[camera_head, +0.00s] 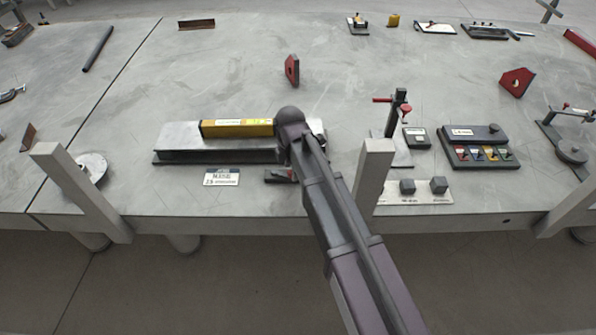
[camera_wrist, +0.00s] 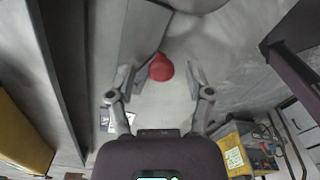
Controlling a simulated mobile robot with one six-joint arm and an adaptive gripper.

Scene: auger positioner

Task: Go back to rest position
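My gripper (camera_wrist: 159,80) shows in the wrist view with its two fingers spread apart. A round red knob-like thing (camera_wrist: 161,67) appears between the fingertips, with visible gaps on both sides. I cannot tell its depth relative to the fingers. In the head view my arm reaches from the bottom right up to the grey steel beam on the table, and its bulk hides the gripper. A small dark thing with a red part (camera_head: 280,175) shows beside the arm at the beam's front; I cannot tell what it is.
The grey beam (camera_head: 180,143) carries a yellow level (camera_head: 236,128). A white label plate (camera_head: 221,177) lies in front. To the right stand a red-handled clamp post (camera_head: 397,112), a dark control box (camera_head: 478,146) and a plate with two dark cubes (camera_head: 420,192). Pale upright posts flank the table (camera_head: 130,60).

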